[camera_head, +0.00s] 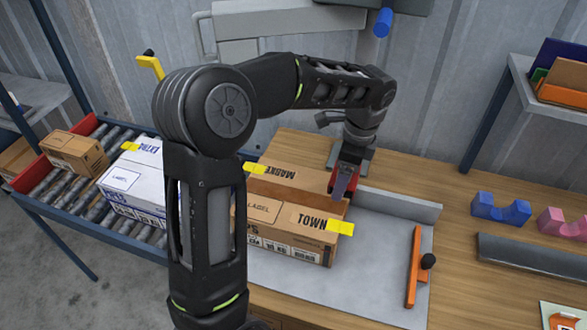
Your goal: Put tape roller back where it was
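One arm of mine, entering from the bottom left of centre, reaches over the workbench; I take it as the left. Its gripper (352,162) points down at the right end of a cardboard box (300,252). A red tape roller (344,182) with a darker lower part is at the fingertips and appears gripped. It is at the box's top right edge, by the middle seam; I cannot tell whether it touches. A brown strip runs along that seam. The fingers are small and partly hidden. My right gripper is not in view.
The box lies on a grey metal plate (375,250) with a raised back edge. Blue (500,210) and pink (563,222) cradles stand further right. A roller conveyor (75,185) with boxes is left.

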